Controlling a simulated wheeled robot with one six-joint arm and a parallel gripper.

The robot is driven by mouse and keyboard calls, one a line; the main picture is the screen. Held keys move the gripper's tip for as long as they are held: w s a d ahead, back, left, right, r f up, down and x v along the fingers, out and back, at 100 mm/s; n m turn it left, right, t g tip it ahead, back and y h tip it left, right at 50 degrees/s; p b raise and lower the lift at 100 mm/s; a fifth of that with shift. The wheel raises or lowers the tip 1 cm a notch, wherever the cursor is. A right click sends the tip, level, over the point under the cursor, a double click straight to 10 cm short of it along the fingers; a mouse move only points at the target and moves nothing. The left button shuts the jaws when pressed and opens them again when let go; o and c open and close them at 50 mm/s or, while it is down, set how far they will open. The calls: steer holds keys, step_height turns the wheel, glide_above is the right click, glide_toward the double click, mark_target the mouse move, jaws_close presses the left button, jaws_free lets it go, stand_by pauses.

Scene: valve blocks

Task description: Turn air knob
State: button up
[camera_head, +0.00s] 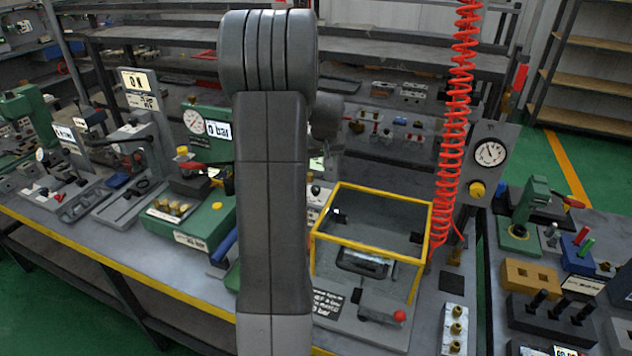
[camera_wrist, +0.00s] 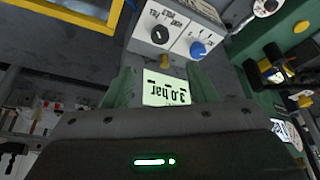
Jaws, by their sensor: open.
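A yellow knob (camera_head: 477,189) sits under a round gauge (camera_head: 490,153) on a grey panel beside the red coiled hose, right in the head view. I cannot tell for certain which is the air knob. My gripper (camera_wrist: 160,72) is open, its two greenish fingers either side of a display (camera_wrist: 165,92) reading 3.0 bar upside down. No knob is between the fingers. My arm hides the gripper in the head view.
A yellow-framed clear box (camera_head: 372,196) stands right of my arm. A red coiled hose (camera_head: 455,120) hangs beside it. A green valve block (camera_head: 190,222) and a 0 bar display (camera_head: 217,129) stand to the left. More blocks crowd the right bench.

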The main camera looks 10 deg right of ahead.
steer(key=p+x, duration=0.2)
steer(key=x, duration=1)
steer(key=shift+f+p, duration=0.3)
steer(key=shift+f, duration=0.05)
steer(key=c, duration=1)
